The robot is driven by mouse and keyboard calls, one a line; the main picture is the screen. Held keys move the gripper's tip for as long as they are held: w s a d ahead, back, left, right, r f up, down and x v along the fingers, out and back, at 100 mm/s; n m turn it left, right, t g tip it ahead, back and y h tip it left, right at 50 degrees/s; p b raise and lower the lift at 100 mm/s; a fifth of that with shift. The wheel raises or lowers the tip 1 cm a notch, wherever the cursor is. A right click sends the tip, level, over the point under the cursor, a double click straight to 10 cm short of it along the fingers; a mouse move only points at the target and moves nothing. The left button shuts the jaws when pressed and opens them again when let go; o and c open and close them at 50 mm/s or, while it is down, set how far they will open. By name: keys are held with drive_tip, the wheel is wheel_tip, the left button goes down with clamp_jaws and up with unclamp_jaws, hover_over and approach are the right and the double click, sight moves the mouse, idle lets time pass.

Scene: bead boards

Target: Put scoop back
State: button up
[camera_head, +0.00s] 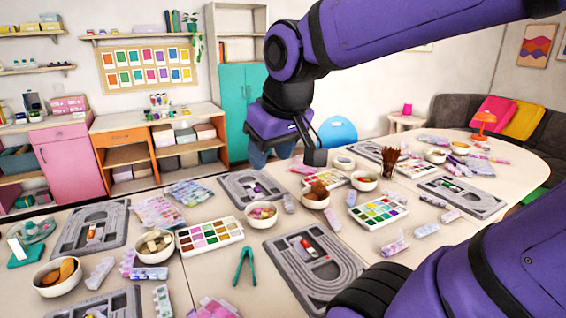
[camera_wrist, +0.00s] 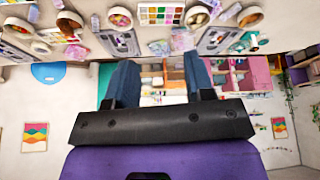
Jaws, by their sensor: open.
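My gripper (camera_head: 273,154) hangs above the far side of the bead table, with its jaws apart. In the wrist view my gripper (camera_wrist: 162,72) has its two blue fingers spread with nothing between them. I cannot pick out a scoop for certain. A brown, scoop-like piece (camera_head: 318,189) rests in a white bowl (camera_head: 316,203) just right of and below the gripper. Brown-orange pieces (camera_head: 67,269) lie in another white bowl (camera_head: 55,287) at the front left; they are too small to identify.
Grey bead boards, one (camera_head: 350,265) at front centre, paint-like palettes (camera_head: 209,236), bowls and bead packs crowd the table (camera_head: 205,280). A brown cup of sticks (camera_head: 390,168) stands upright at right. A teal tool (camera_head: 244,262) lies near the front. Bare patches are narrow.

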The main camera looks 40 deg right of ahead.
drive_tip(key=s+a, duration=0.2)
drive_tip(key=s, duration=0.3)
drive_tip(key=shift+s+r+y, duration=0.15)
drive_tip(key=shift+s+y, duration=0.15)
